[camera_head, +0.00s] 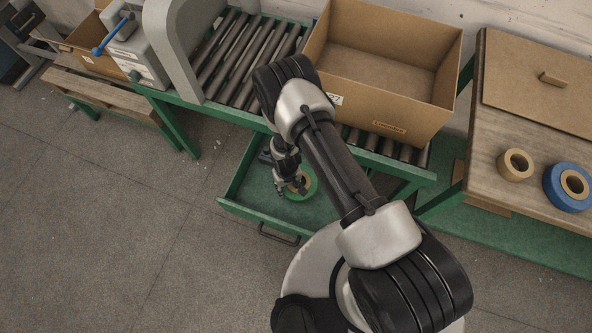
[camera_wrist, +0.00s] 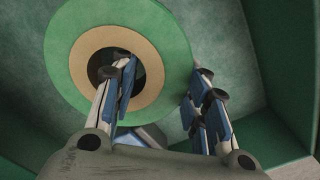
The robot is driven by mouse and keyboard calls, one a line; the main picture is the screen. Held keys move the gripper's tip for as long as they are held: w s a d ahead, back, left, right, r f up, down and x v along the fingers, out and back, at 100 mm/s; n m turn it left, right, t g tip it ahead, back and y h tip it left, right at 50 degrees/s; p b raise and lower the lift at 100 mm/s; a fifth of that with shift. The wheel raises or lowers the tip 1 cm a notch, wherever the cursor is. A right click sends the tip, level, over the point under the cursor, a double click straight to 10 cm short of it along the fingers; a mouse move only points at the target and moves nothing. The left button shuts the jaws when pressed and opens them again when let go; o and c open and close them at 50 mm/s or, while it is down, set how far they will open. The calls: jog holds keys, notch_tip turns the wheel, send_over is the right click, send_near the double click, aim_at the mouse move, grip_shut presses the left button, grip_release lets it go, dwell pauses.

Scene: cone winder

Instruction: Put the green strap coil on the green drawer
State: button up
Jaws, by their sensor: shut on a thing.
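The green strap coil (camera_head: 307,193) has a tan core and a dark hole. In the head view it is low inside the open green drawer (camera_head: 235,193), partly hidden by my gripper (camera_head: 294,188). In the wrist view the coil (camera_wrist: 65,60) fills the upper left, over the drawer's green floor (camera_wrist: 222,50). My gripper (camera_wrist: 155,95) has one finger in the coil's hole and the other outside its rim, shut on the ring. I cannot tell whether the coil touches the drawer floor.
A roller conveyor with an open cardboard box (camera_head: 385,95) stands above the drawer. To the right, a wooden table holds a tan tape roll (camera_head: 503,166) and a blue coil (camera_head: 553,190). The drawer's walls stand close around my gripper. Floor at left is clear.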

jog(key=w, duration=0.2)
jog(key=w+d, duration=0.1)
jog(key=w, duration=0.1)
jog(key=shift+d+f+b, duration=0.2)
jog(key=shift+b, duration=0.15)
jog(key=w, duration=0.1)
jog(key=w+d+b, duration=0.1)
jog(key=w, duration=0.1)
jog(key=shift+w+d, duration=0.1)
jog(key=shift+w, duration=0.15)
jog(key=shift+w+f, duration=0.1)
jog(key=shift+f, duration=0.45)
jog(key=shift+f+b, duration=0.1)
jog(key=shift+b, duration=0.3)
jog(key=shift+d+f+b, duration=0.1)
jog(key=shift+f+b, duration=0.25)
jog(key=shift+b, duration=0.05)
jog(key=shift+f, duration=0.1)
